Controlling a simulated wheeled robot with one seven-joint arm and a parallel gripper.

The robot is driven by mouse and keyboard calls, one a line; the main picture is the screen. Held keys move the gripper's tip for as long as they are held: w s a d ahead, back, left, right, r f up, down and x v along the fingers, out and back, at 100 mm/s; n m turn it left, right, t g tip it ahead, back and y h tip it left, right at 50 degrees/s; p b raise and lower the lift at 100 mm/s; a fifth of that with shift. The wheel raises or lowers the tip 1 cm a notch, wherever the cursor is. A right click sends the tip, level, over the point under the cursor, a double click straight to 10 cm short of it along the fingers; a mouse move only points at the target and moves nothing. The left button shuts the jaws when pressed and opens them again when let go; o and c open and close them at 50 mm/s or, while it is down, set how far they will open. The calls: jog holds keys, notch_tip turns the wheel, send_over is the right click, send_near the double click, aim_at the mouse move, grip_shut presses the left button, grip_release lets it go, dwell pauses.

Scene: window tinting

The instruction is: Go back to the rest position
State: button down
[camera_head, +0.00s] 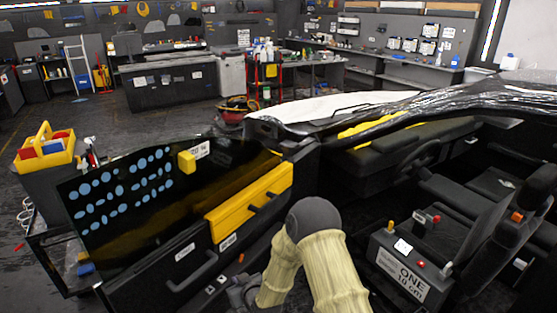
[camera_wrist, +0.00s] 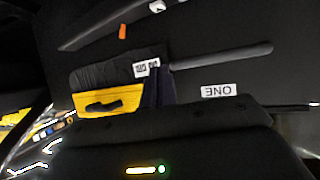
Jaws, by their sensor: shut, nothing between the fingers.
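My arm rises from the bottom edge of the head view, bends at a dark round elbow and comes down in front of the car door (camera_head: 190,255). At its lower end a dark grey part of my gripper (camera_head: 240,294) shows beside the door's inner side, small and partly cut off. My gripper is shut and holds nothing. The door carries a yellow panel (camera_head: 248,203) and a dark window pane (camera_head: 115,212) with rows of blue ovals. In the wrist view a yellow part (camera_wrist: 108,102) and a white label (camera_wrist: 219,90) show upside down; the fingertips cannot be made out.
The car's seat (camera_head: 480,215) and a grey box labelled ONE (camera_head: 402,282) are to the right of my arm. A yellow tool caddy (camera_head: 46,149) stands on a dark cart at the left. Workbenches (camera_head: 170,85) line the back; open floor lies beyond the door.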

jog(key=s+d+r+m+g+h, duration=0.1)
jog(key=s+d+r+g+h, duration=0.1)
jog(key=d+r, duration=0.65)
jog(key=s+d+r+m+g+h, duration=0.2)
jog(key=s+d+r, duration=0.3)
jog(key=s+d, duration=0.4)
jog(key=s+d+r+m+g+h, duration=0.2)
jog(key=s+d+r, duration=0.4)
jog(key=s+d, duration=0.4)
jog(key=shift+s+d+m+g+h, duration=0.3)
jog(key=shift+s+m+g, duration=0.55)
jog(key=shift+s, duration=0.25)
jog(key=shift+w, duration=0.1)
